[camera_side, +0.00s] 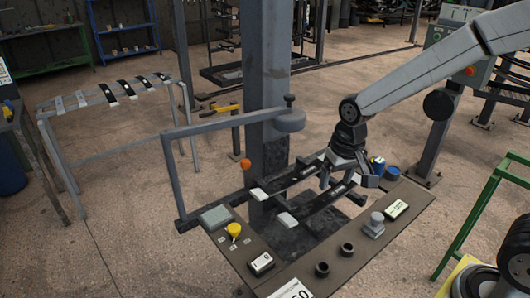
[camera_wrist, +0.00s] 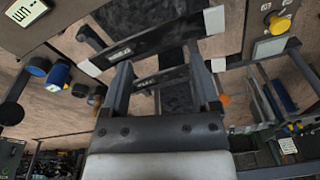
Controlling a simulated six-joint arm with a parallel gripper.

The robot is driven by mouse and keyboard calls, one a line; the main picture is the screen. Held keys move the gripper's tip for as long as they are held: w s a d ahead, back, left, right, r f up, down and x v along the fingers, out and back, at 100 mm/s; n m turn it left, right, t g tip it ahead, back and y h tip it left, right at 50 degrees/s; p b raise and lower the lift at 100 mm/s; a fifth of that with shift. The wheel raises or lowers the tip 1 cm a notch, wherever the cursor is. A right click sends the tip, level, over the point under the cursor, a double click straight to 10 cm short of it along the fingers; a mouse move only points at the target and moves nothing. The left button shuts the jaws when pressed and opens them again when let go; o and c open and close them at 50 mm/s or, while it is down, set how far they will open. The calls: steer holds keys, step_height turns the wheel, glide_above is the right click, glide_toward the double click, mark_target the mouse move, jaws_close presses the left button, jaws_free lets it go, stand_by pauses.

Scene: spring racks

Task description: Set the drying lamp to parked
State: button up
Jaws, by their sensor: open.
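What looks like the drying lamp is a grey round head (camera_side: 290,121) with a dark knob on top. It hangs at the end of a grey bar (camera_side: 215,127) that rises from a post on the left, and it sits beside the column, over the rack's far side. My gripper (camera_side: 358,180) is open, pointing down near the right ends of the dark leaf springs (camera_side: 322,200), to the lamp's lower right and apart from it. In the wrist view, my gripper (camera_wrist: 160,75) has nothing clearly held between its fingers; a dark spring with white ends (camera_wrist: 155,42) crosses beyond them.
An orange ball (camera_side: 245,163) shows by the column (camera_side: 265,60). The brown panel (camera_side: 225,258) carries a yellow knob (camera_side: 234,230), black rings and labelled boxes. A rack of springs (camera_side: 110,92) stands left. A green frame (camera_side: 480,205) stands right.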

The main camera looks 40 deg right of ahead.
mark_target(290, 95)
steer(key=w+r+m, duration=0.2)
steer(key=w+r, duration=0.1)
steer(key=w, duration=0.1)
steer(key=w+r+m+g, duration=0.1)
steer(key=w+r+m, duration=0.1)
steer(key=w+r, duration=0.2)
steer(key=w+a+r+m+g, duration=0.1)
steer(key=w+r+m, duration=0.1)
steer(key=w+r, duration=0.1)
steer(key=shift+w+r+m, duration=0.2)
steer(key=shift+w+m, duration=0.1)
steer(key=shift+w, duration=0.35)
steer(key=w+d+r+m, duration=0.1)
steer(key=w+r, duration=0.1)
steer(key=r, duration=0.1)
steer(key=w+d+r+m, duration=0.1)
steer(key=w+r+m, duration=0.1)
steer(key=r, duration=0.2)
steer(key=w+r+m, duration=0.2)
steer(key=r, duration=0.1)
steer(key=shift+w+d+r+t, duration=0.15)
steer(key=shift+d+t, duration=0.15)
steer(key=shift+d, duration=0.1)
steer(key=shift+w+d+r+m, duration=0.1)
steer(key=shift+d+r+m, duration=0.05)
steer(key=shift+r+m, duration=0.25)
steer(key=shift+f, duration=0.15)
steer(key=shift+f, duration=3.8)
jaws_close()
